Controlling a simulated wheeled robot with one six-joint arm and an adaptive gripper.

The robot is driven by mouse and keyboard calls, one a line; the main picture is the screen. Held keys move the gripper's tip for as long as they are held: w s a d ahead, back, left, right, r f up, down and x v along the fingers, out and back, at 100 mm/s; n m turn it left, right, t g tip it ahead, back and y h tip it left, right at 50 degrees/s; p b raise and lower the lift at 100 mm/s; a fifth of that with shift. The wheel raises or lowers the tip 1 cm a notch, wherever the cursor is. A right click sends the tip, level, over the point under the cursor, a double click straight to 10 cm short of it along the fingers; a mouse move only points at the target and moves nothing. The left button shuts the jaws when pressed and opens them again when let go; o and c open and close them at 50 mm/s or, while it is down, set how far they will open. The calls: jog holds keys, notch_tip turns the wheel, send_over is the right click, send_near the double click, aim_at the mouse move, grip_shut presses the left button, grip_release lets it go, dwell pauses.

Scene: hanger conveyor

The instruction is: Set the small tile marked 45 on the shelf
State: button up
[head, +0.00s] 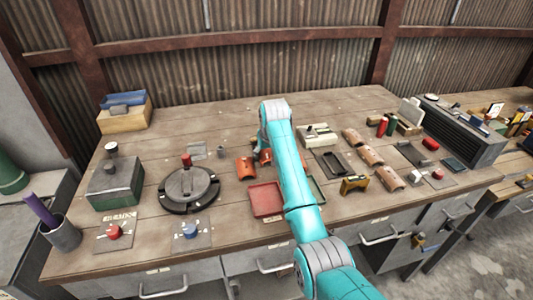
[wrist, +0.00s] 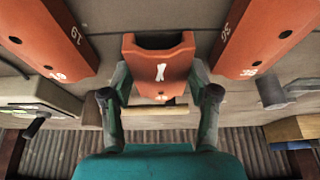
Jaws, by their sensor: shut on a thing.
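In the wrist view, my gripper (wrist: 160,75) has its two fingers on either side of a small orange channel-shaped tile (wrist: 158,62) and is shut on it. Its white mark is only partly legible; I cannot confirm 45. Larger-looking orange tiles lie to the left (wrist: 45,40) and right (wrist: 265,38), with white numbers; the left one seems to read 19. In the head view, my arm hides the fingertips, and an orange tile (head: 246,167) lies just left of the arm. I cannot tell for sure which thing is the shelf.
The workbench (head: 230,120) is crowded. A round black turntable (head: 190,205) and green box (head: 116,190) stand left. A red tray (head: 266,199) lies beside my arm. Brownish curved tiles (head: 371,156) and a dark ribbed unit (head: 460,130) are right. The bench's back middle is clear.

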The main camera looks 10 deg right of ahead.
jog(key=o, duration=0.9)
jog(key=shift+f, duration=0.1)
